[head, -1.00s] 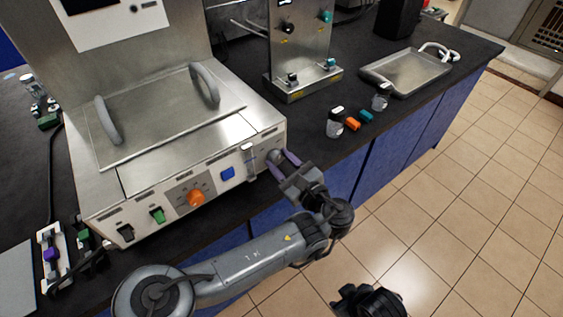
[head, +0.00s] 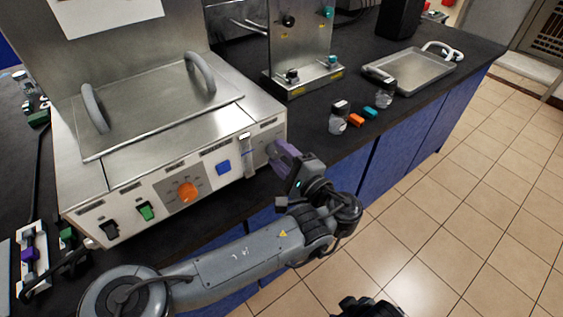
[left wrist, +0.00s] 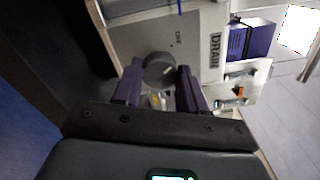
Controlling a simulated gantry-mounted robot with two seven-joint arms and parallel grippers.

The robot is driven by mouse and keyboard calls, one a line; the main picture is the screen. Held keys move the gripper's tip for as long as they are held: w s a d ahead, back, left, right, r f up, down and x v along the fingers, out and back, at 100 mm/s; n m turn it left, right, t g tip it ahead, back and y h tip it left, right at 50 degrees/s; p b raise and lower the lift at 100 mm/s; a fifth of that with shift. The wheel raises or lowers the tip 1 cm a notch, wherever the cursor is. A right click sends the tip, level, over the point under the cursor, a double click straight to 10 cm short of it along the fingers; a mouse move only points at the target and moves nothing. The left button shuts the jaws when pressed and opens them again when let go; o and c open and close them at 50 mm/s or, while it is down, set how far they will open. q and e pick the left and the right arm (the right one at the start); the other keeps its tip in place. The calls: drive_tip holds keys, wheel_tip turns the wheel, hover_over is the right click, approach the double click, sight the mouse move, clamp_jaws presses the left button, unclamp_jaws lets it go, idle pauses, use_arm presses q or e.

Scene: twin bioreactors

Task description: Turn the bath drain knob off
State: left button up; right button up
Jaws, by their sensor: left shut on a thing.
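The steel water bath (head: 165,130) stands on the dark bench at the left of the head view. The drain knob (left wrist: 158,70) is a round grey knob beside the DRAIN label (left wrist: 215,48) in the left wrist view. My left gripper (head: 274,152) is at the right end of the bath's front panel. In the left wrist view the purple fingers of my left gripper (left wrist: 160,78) are on either side of the knob and shut on it. In the head view the fingers mostly hide the knob. My right gripper (head: 362,308) is only partly visible at the bottom edge, and its fingers cannot be made out.
Right of the bath are a steel valve stand (head: 300,50), small jars (head: 339,117) and a metal tray (head: 420,70). Open floor lies in front.

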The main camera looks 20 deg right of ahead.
use_arm(q)
drive_tip(key=shift+n+b, duration=0.8)
drive_tip(key=shift+n, duration=0.3)
drive_tip(key=o, duration=1.1)
drive_tip(key=shift+c, duration=0.2)
